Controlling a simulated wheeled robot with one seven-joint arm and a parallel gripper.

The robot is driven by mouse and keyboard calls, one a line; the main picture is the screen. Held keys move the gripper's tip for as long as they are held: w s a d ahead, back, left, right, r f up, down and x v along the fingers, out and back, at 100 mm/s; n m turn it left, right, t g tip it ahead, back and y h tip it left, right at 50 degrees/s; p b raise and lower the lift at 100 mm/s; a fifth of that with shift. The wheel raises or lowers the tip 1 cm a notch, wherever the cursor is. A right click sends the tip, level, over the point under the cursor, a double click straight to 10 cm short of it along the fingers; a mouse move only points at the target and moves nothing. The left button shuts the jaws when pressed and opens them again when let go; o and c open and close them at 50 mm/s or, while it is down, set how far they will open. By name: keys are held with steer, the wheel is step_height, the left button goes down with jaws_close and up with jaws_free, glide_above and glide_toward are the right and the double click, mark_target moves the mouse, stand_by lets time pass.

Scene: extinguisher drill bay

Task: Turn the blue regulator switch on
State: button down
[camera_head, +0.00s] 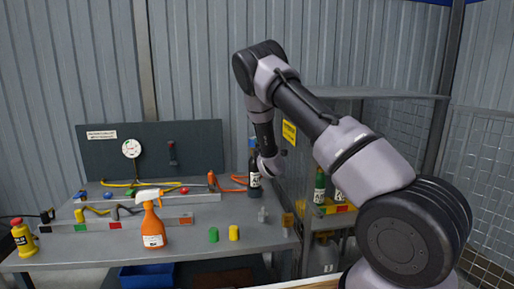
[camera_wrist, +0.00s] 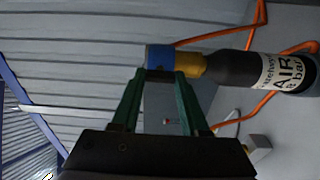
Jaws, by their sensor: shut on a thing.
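A dark bottle lettered AIR (camera_head: 255,170) stands upright at the right end of the workbench. Its blue top piece (camera_head: 253,142), which looks like the blue regulator switch, also shows in the wrist view (camera_wrist: 160,57) beside a yellow collar (camera_wrist: 190,64) on the bottle's neck. My gripper (camera_wrist: 160,75) has its green fingers closed at the blue piece, with their tips right at its near side. In the head view my gripper is beside the bottle and hard to make out. The switch's setting cannot be read.
The grey workbench (camera_head: 190,248) holds an orange spray bottle (camera_head: 152,226), a yellow bottle with a red cap (camera_head: 22,238), and small green and yellow cylinders. An orange hose (camera_head: 228,188) lies behind the dark bottle. A shelf with green bottles (camera_head: 319,187) stands to the right.

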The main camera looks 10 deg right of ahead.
stand_by(0.4)
steer(key=shift+c, duration=2)
jaws_free()
steer(key=shift+s, duration=0.1)
steer(key=s, duration=1)
steer(key=shift+s+d, duration=0.3)
steer(key=shift+s, duration=0.05)
